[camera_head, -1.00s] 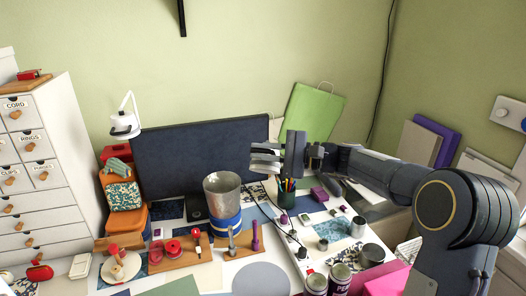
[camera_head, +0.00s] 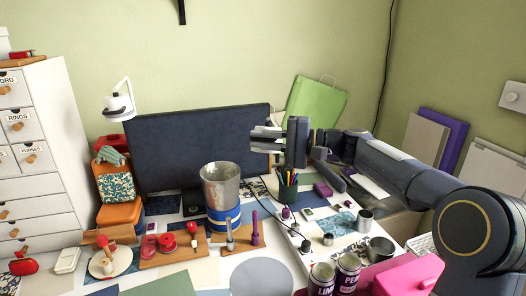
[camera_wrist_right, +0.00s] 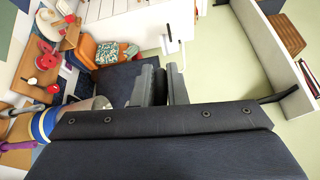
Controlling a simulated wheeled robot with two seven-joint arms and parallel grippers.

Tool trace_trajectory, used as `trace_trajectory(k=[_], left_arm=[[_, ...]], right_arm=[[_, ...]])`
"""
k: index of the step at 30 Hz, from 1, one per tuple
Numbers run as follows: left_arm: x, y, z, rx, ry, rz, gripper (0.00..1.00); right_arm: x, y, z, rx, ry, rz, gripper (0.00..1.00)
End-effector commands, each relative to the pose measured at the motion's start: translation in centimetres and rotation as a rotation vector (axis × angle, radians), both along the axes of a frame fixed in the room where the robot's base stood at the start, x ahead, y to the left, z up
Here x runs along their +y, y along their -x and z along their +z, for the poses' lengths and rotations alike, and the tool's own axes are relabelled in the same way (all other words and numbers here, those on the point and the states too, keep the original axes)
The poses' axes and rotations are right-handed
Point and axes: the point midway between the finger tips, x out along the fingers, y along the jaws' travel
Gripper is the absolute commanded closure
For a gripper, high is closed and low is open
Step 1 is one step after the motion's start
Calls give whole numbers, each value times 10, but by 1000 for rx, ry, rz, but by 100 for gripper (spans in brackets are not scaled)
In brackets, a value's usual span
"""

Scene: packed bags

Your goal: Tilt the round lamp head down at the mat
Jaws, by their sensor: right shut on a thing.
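A white lamp (camera_head: 119,104) stands at the back left by the left end of the dark panel. Its head hangs from a thin bent arm; it also shows beyond my fingers in the right wrist view (camera_wrist_right: 170,45). My right gripper (camera_head: 265,139) is in front of the panel's right part, well apart from that lamp, fingers pointing left. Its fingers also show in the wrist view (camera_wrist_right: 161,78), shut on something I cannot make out. A round grey disc (camera_head: 261,278) and a green sheet (camera_head: 165,285) lie at the front; I cannot tell which is the mat. My left gripper is out of view.
The dark panel (camera_head: 190,150) stands along the back wall. A metal pot (camera_head: 220,186), a pen cup (camera_head: 287,190), paint cans (camera_head: 347,272) and several small tools crowd the desk. White drawers (camera_head: 35,165) stand at the left. The air above the desk's middle is free.

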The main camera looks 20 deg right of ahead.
Motion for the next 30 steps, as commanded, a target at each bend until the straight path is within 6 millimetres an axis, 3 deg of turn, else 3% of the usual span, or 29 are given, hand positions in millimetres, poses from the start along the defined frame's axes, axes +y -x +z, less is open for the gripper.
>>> trace_trajectory(k=[1,7,23,24,28,30], left_arm=[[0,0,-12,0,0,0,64],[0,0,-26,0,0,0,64],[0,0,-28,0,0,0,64],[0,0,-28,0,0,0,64],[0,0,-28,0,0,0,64],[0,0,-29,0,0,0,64]], right_arm=[[-1,0,-6,-28,11,-4,100],[-1,-1,-10,-92,44,-4,100],[-1,-1,-8,-117,57,-4,100],[-1,-1,-8,-117,57,-4,84],[-1,-1,-9,-115,57,-3,67],[-1,-1,-9,-114,56,-3,67]])
